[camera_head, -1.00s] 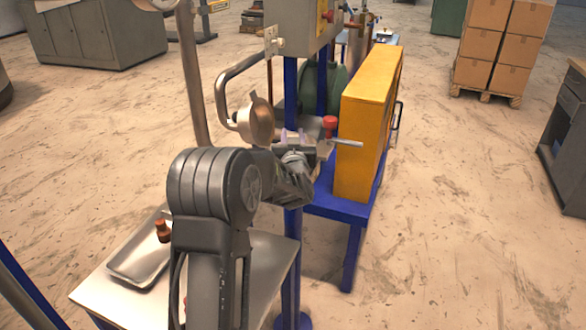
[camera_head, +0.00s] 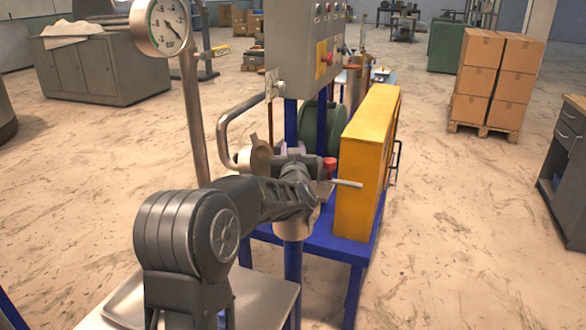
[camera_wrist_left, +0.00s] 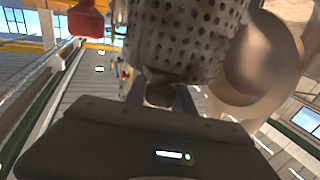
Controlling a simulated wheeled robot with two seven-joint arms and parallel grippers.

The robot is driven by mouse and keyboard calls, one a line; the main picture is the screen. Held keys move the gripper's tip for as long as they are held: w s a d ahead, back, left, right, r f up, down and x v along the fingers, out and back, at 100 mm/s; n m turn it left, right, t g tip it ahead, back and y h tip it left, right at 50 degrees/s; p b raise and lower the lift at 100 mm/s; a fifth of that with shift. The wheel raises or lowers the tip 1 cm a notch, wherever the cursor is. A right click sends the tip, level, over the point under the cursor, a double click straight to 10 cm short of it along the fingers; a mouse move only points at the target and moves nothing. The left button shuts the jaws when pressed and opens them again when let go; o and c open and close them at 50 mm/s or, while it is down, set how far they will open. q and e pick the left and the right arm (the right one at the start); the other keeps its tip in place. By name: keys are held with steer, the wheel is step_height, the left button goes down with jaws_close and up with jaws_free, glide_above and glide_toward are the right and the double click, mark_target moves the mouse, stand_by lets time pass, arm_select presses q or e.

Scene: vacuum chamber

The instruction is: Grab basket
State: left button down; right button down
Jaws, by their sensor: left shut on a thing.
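The basket (camera_wrist_left: 180,38) is a metal cylinder with many small holes, large at the top of the left wrist view. My left gripper (camera_wrist_left: 165,95) is shut on a small grey part at the basket's near end. In the head view my left gripper (camera_head: 298,165) is by the metal chamber (camera_head: 295,224), and the basket cannot be made out there. A round metal lid (camera_head: 257,158) stands just left of the gripper. A large round metal part (camera_wrist_left: 262,65) is close beside the basket in the left wrist view. My right gripper is not in view.
A red-handled valve (camera_head: 330,166) and a yellow cabinet (camera_head: 366,165) stand close on the right. A curved pipe (camera_head: 225,125) and a pressure gauge (camera_head: 166,24) are on the left. A grey control box (camera_head: 305,45) is above. Open floor lies farther right.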

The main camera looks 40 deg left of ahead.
arm_select(q)
step_height(320, 180, up, 10)
steer(key=p, duration=0.1)
steer(key=shift+f+p, duration=0.25)
steer(key=shift+p, duration=0.1)
stand_by(0.3)
